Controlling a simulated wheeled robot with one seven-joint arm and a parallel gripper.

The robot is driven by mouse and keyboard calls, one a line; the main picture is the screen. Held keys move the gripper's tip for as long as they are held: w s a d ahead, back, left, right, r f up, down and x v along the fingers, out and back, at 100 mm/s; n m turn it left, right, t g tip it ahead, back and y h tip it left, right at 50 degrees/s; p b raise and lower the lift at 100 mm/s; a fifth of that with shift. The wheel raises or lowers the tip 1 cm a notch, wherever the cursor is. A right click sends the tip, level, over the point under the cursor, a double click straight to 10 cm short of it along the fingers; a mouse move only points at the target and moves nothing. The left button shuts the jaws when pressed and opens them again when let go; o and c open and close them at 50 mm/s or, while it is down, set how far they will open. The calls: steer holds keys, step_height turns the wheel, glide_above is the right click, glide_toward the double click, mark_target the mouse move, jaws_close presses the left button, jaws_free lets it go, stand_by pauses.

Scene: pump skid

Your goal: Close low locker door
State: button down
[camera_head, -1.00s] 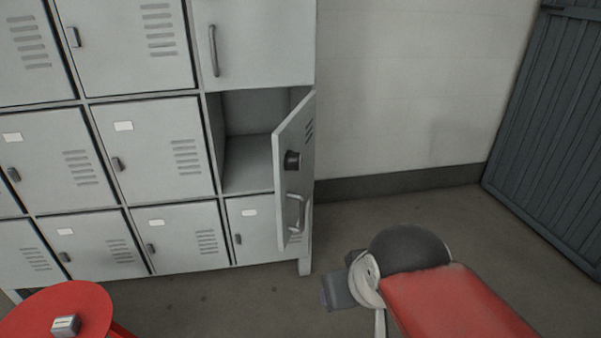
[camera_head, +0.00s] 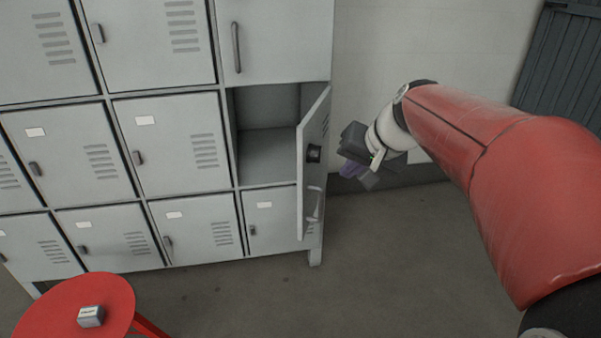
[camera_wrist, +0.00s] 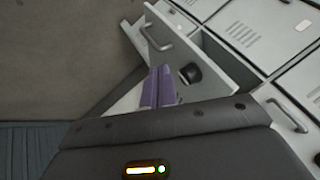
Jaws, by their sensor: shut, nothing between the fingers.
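The low locker door (camera_head: 313,165) stands swung open on the right column of the grey locker bank, hinged at its right side. In the wrist view the purple fingers (camera_wrist: 158,88) appear in front of the door (camera_wrist: 205,65), beside the knob (camera_wrist: 190,73). I cannot tell whether they touch it.
Several shut locker doors (camera_head: 75,155) fill the bank to the left. A red round stool (camera_head: 60,310) with a small box (camera_head: 91,316) stands at the lower left. The wall (camera_head: 430,50) is behind my arm. Floor in front is clear.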

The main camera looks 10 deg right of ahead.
steer(key=w, duration=0.1)
glide_toward(304, 187)
step_height(304, 187, down, 4)
steer(key=w, duration=0.2)
steer(key=shift+w+a+p, duration=0.35)
steer(key=shift+a, duration=0.1)
steer(key=shift+a, duration=0.1)
